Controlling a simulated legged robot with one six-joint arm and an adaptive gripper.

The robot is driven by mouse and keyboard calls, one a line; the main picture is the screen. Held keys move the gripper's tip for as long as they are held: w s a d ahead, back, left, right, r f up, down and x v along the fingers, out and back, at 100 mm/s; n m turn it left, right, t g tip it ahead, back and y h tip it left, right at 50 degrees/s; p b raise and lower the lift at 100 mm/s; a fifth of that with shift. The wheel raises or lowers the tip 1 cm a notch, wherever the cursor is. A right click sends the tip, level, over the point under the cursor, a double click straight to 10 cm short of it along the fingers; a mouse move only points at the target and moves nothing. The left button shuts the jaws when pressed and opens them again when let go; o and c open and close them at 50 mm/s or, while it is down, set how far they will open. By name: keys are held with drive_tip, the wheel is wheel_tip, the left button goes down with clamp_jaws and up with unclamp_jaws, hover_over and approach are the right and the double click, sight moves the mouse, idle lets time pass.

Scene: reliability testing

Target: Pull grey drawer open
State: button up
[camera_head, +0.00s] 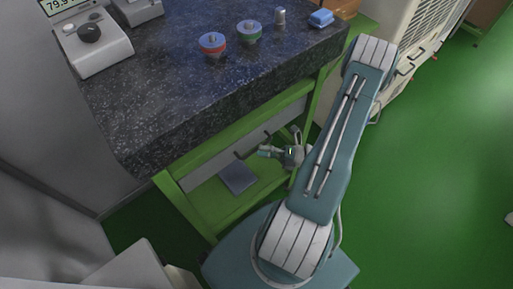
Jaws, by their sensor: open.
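The grey drawer (207,168) shows as a pale grey front under the dark speckled worktop, inside a green bench frame. It looks shut, though the worktop edge and my gripper cover part of it. My gripper (254,144) is in front of the right half of the drawer, below the worktop edge. Its fingers are apart and point toward the drawer front. I see nothing held between them. The drawer's handle cannot be made out, and I cannot tell whether the fingers touch the front.
The speckled worktop (180,100) overhangs the drawer. A dark flat object (238,178) lies below.

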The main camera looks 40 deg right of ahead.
sight(254, 150)
drive_tip(key=shift+w+a+r, duration=0.1)
drive_tip(key=shift+w+a, duration=0.25)
drive_tip(key=shift+a, duration=0.3)
drive_tip(key=shift+w+a+r, duration=0.1)
drive_tip(key=shift+w+a, duration=0.25)
drive_tip(key=shift+a, duration=0.25)
drive_tip(key=shift+w, duration=0.15)
drive_tip(key=shift+d+f, duration=0.1)
drive_tip(key=shift+d, duration=0.7)
drive_tip(key=c, duration=0.3)
drive_tip(key=shift+a, duration=0.2)
clamp_jaws()
drive_tip(key=shift+a, duration=0.3)
